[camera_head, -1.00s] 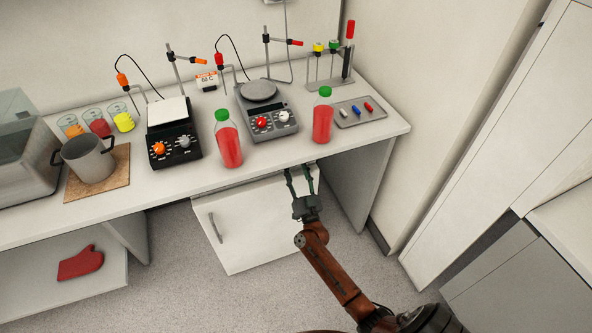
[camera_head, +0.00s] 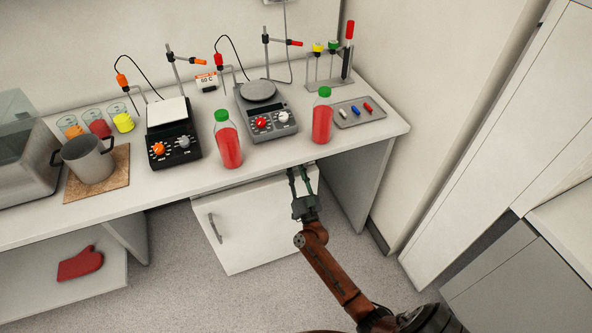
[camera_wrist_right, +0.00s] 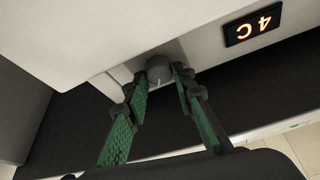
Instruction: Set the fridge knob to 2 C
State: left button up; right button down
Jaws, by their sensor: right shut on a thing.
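The white under-bench fridge (camera_head: 255,222) stands below the bench with its door shut. Its grey round knob (camera_wrist_right: 158,69) shows in the right wrist view, with a pale mark on its face. A dark display (camera_wrist_right: 252,27) beside the knob reads 4 C, upside down in this view. My right gripper (camera_head: 299,172) is at the fridge's upper right, under the bench edge. In the right wrist view my right gripper (camera_wrist_right: 161,76) has its green-padded fingers on either side of the knob, shut on it. The knob is hidden in the head view. My left gripper is out of view.
The bench top (camera_head: 270,165) overhangs the fridge. Two red juice bottles with green caps, a left one (camera_head: 229,143) and a right one (camera_head: 322,118), stand near its front edge. A bench side panel (camera_head: 358,185) is right of my gripper. The floor in front is clear.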

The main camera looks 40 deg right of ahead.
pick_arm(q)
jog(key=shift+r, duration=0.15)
pick_arm(e)
jog(key=m+h+p, duration=0.1)
jog(key=m, duration=0.1)
jog(key=m+g+h+p, duration=0.1)
jog(key=m+p, duration=0.1)
jog(key=m, duration=0.1)
jog(key=shift+a+r+g, duration=0.15)
jog(key=shift+r+g, duration=0.05)
jog(key=shift+g, duration=0.1)
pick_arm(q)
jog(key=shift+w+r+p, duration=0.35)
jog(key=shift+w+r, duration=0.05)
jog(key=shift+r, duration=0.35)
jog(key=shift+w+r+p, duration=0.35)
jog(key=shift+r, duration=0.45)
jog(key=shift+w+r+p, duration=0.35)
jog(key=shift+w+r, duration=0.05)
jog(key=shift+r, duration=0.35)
pick_arm(e)
jog(key=shift+f+m+g+h, duration=0.1)
jog(key=shift+m+g+h, duration=0.5)
jog(key=shift+m, duration=1)
jog(key=shift+f, duration=0.1)
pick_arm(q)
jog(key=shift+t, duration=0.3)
pick_arm(e)
jog(key=c, duration=1.6)
grip_release()
